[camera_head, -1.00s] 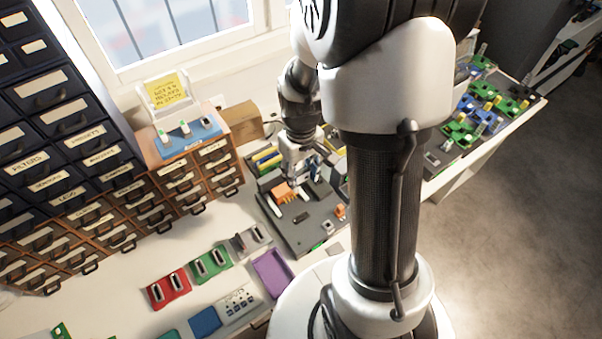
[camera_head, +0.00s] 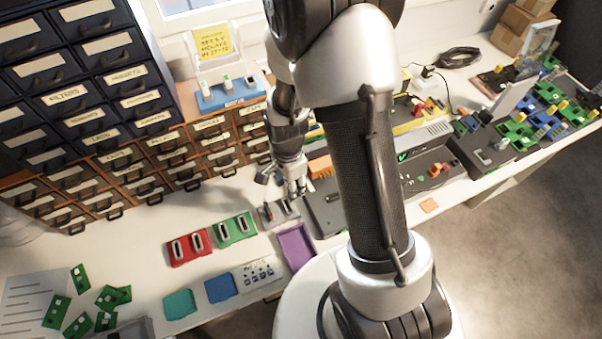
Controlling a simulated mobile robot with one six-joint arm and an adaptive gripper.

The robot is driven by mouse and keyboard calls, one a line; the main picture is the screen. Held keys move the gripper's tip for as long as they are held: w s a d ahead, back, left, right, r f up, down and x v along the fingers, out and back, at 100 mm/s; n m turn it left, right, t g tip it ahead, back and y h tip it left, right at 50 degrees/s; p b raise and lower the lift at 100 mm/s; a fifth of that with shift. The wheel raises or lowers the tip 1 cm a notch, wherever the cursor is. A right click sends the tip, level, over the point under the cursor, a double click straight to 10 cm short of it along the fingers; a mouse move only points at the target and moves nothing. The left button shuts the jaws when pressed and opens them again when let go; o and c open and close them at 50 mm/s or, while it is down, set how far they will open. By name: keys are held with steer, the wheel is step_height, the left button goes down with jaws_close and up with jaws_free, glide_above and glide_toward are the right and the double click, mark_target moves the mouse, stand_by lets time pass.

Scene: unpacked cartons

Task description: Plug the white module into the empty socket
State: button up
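My gripper (camera_head: 295,188) is low over the workbench, just above the grey two-slot holder (camera_head: 280,213). It is small here, and I cannot tell whether its fingers are open or shut or whether they hold anything. A blue stand (camera_head: 232,97) on top of the wooden drawers bears white modules with green marks, one at its left (camera_head: 204,88) and one at its middle (camera_head: 228,83). Its right position (camera_head: 251,80) looks dark and empty. A red two-slot holder (camera_head: 189,248) and a green one (camera_head: 236,230) lie left of my gripper.
A purple tray (camera_head: 296,246) lies in front of the grey holder. Teal (camera_head: 179,304) and blue (camera_head: 221,288) pads and a grey socket panel (camera_head: 257,273) line the front edge. Green boards (camera_head: 113,297) lie at left. Dark equipment (camera_head: 324,203) stands just right of my gripper.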

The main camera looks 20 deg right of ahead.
steer(key=shift+a+f+m+b, duration=0.2)
steer(key=shift+f+m+b, duration=0.15)
steer(key=shift+f+b, duration=0.65)
steer(key=shift+a+f+m+b, duration=0.3)
steer(key=shift+f+b, duration=0.25)
steer(key=shift+f, duration=0.8)
steer(key=shift+a+f+m+b, duration=0.15)
steer(key=shift+f+m+b, duration=0.2)
steer(key=shift+f+b, duration=0.65)
steer(key=shift+f+b, duration=0.4)
steer(key=shift+f, duration=0.5)
steer(key=o, duration=1)
steer(key=shift+r, duration=0.1)
step_height(320, 180, up, 12)
steer(key=shift+r, duration=0.1)
